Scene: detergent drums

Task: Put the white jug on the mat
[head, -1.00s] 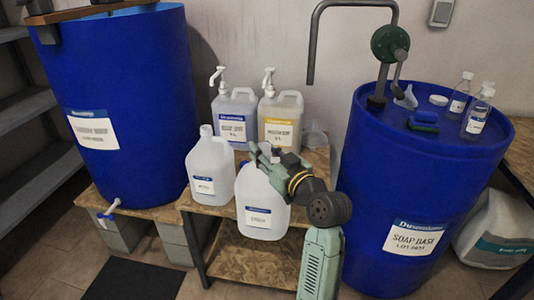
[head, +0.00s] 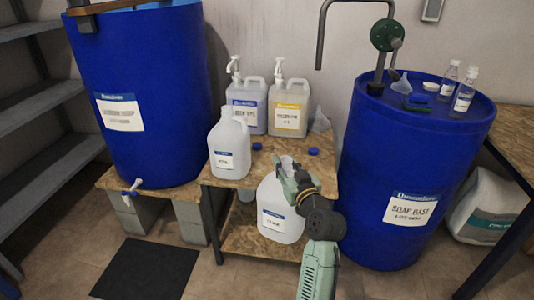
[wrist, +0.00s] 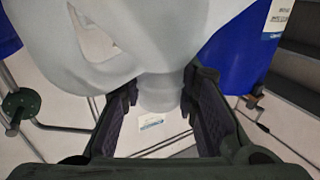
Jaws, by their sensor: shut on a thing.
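A white jug (head: 279,218) with a blue-and-white label hangs in my gripper (head: 292,180), in front of the wooden bench and slightly tilted. My gripper is shut on its upper part. In the wrist view the pale jug (wrist: 130,35) fills the top, and the two dark fingers (wrist: 160,95) stand on either side of its narrower part. The exact contact is partly hidden. The black mat (head: 147,270) lies bare on the floor at the lower left, left of the jug. A second white jug (head: 229,147) stands on the bench.
Two pump bottles (head: 249,107) (head: 289,108) and blue caps (head: 313,151) are on the wooden bench (head: 330,180). Blue drums stand left (head: 165,90) and right (head: 370,160). The left drum's tap (head: 132,188) juts out above the mat. Floor between mat and bench is clear.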

